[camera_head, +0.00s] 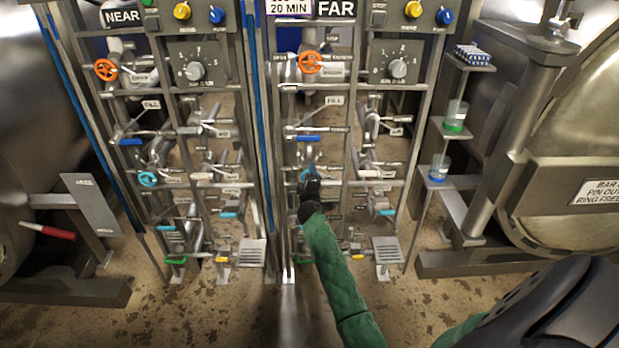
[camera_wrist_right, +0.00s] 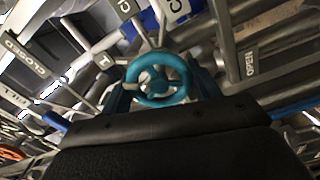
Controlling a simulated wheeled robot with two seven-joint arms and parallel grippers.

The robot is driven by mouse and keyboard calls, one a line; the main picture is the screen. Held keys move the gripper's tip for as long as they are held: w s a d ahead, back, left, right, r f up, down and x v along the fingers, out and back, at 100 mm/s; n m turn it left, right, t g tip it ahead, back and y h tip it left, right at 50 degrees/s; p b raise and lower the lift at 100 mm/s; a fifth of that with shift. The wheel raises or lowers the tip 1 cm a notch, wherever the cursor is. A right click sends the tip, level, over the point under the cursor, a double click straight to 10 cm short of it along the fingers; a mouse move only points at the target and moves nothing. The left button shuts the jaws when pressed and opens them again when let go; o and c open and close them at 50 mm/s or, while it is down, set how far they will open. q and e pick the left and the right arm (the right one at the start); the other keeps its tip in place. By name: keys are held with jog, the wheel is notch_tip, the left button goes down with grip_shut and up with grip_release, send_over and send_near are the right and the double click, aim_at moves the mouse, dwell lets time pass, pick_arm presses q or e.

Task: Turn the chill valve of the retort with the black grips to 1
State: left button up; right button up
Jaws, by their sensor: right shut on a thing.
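My right gripper (camera_head: 309,181) is at the teal handwheel (camera_head: 306,171) on the FAR panel. In the right wrist view the teal handwheel (camera_wrist_right: 160,80) sits between the two fingers of the right gripper (camera_wrist_right: 162,92), which is shut on it. Small plates around the wheel carry letters, including one reading OPEN (camera_wrist_right: 249,63) and one reading CLOSED (camera_wrist_right: 27,57). The wheel's exact setting cannot be read. A matching teal wheel (camera_head: 148,179) is on the NEAR panel. No black grips can be made out on either retort. My left gripper is out of view.
The FAR panel also has an orange wheel (camera_head: 310,62), a blue lever (camera_head: 307,138) and a dial (camera_head: 399,67). Pipes crowd the space around the gripper. Beakers (camera_head: 455,115) stand on shelves to the right. A red-gripped lever (camera_head: 47,230) is on the left retort.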

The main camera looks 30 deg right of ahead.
jog(key=shift+a, duration=0.1)
dwell(0.4)
jog(key=o, duration=1)
jog(key=shift+c, duration=0.2)
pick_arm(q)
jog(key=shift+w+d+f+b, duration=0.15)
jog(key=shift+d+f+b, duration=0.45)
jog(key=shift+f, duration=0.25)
pick_arm(e)
jog(key=v, duration=0.8)
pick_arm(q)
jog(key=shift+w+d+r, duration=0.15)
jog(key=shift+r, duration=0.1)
